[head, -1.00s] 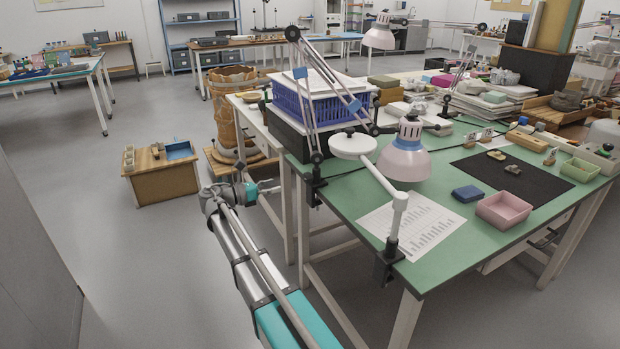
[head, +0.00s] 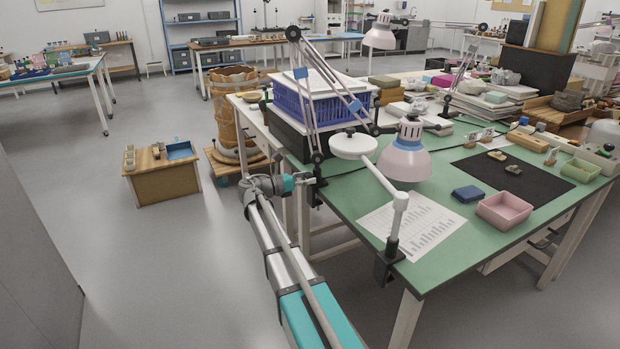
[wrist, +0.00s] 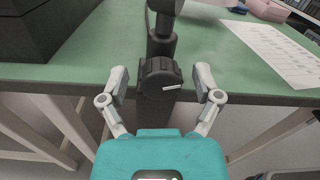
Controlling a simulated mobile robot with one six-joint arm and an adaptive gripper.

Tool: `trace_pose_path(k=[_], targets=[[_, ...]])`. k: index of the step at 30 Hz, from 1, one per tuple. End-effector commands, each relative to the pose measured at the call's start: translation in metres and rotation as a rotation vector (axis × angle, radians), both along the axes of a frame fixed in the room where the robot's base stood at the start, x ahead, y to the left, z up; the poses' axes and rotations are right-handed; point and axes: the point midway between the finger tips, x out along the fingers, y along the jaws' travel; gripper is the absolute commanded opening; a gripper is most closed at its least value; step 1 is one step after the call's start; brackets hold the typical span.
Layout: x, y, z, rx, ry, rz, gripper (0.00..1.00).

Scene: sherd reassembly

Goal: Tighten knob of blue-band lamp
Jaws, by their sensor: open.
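The blue-band lamp (head: 405,158) stands over the green table, its pinkish shade hanging above the surface and blue bands on its jointed arm. Its black clamp grips the table's left edge. In the wrist view the round black knob (wrist: 160,78), with a white mark pointing right, faces me on the clamp at the table edge. My gripper (wrist: 160,88) is open, with one finger on each side of the knob and gaps between. In the head view my gripper (head: 302,180) is at the table's left edge, by the clamp; its fingertips are hard to make out there.
A second clamp (head: 388,262) holds a white round-headed lamp (head: 354,146) at the front corner. A black box and blue crate (head: 312,100) stand behind the clamp. A printed sheet (head: 412,224) lies on the table (head: 450,250).

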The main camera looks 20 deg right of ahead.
Motion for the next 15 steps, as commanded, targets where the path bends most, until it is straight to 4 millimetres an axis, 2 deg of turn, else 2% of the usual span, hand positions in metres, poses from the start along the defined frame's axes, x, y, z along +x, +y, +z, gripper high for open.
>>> trace_pose_path(k=[8,15], targets=[[-0.0001,-0.0007,0.0000,0.000,0.000,-0.001,0.80],[-0.0002,-0.0010,0.0000,0.000,0.000,-0.001,0.36]])
